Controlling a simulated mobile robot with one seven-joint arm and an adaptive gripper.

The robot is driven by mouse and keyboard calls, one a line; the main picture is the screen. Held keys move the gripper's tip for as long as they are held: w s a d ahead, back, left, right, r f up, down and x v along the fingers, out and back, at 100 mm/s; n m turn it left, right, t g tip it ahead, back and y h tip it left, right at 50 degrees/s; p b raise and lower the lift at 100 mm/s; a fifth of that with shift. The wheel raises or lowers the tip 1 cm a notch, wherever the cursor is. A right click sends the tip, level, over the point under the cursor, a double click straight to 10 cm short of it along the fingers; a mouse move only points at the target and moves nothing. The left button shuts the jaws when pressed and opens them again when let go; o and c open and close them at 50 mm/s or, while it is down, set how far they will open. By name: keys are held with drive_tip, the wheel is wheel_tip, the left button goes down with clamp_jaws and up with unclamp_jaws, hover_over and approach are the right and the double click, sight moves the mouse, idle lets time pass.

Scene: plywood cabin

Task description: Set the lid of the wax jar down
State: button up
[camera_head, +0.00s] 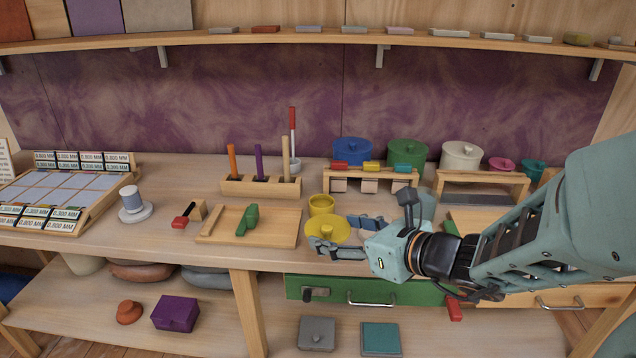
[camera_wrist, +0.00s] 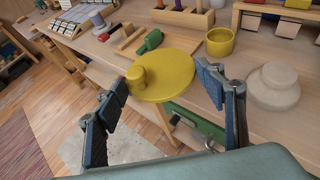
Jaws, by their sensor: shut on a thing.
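The yellow wax jar (camera_head: 321,205) stands open and upright on the bench; it also shows in the wrist view (camera_wrist: 220,43). Its yellow lid (camera_head: 327,228), a flat disc with a round knob, is in my gripper (camera_head: 345,234), just in front of the jar near the bench's front edge. In the wrist view the lid (camera_wrist: 165,80) lies between the two dark fingers of my gripper (camera_wrist: 163,88), its knob toward the left finger. My gripper is shut on the lid, apart from the jar. The exact finger contact is hard to see.
A wooden tray with a green piece (camera_head: 247,219) lies left of the lid. A rack with coloured sticks (camera_head: 260,188) and a small stand (camera_head: 371,174) are behind. A pale round object (camera_wrist: 272,88) is at right in the wrist view. Below is a green drawer (camera_head: 350,290).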

drive_tip(key=shift+s+a+f, duration=0.1)
drive_tip(key=shift+s+f, duration=0.1)
drive_tip(key=shift+s, duration=0.05)
drive_tip(key=w+a+f+b, duration=0.1)
drive_tip(key=w+f+b, duration=0.1)
drive_tip(key=w, duration=0.1)
drive_tip(key=w+a+f+b, duration=0.2)
drive_tip(key=w+f, duration=0.1)
drive_tip(key=w, duration=0.1)
drive_tip(key=w+a+f+b, duration=0.1)
drive_tip(key=w+f+b, duration=0.2)
drive_tip(key=w, duration=0.1)
drive_tip(key=shift+w+a+f, duration=0.15)
drive_tip(key=shift+a+f, duration=0.05)
drive_tip(key=shift+a, duration=0.15)
drive_tip(key=shift+w+a+f, duration=0.15)
drive_tip(key=shift+w+f, duration=0.15)
drive_tip(key=shift+w, duration=0.1)
drive_tip(key=shift+w+a+f+b, duration=0.1)
drive_tip(key=shift+w+f+b, duration=0.1)
drive_tip(key=shift+f+b, duration=0.65)
drive_tip(key=shift+w+a+f+b, duration=0.15)
drive_tip(key=shift+f+b, duration=0.4)
drive_tip(key=shift+f, duration=0.5)
drive_tip(key=shift+d, duration=0.1)
drive_tip(key=shift+f+b, duration=0.35)
drive_tip(key=o, duration=1.1)
drive_tip(key=shift+r, duration=0.1)
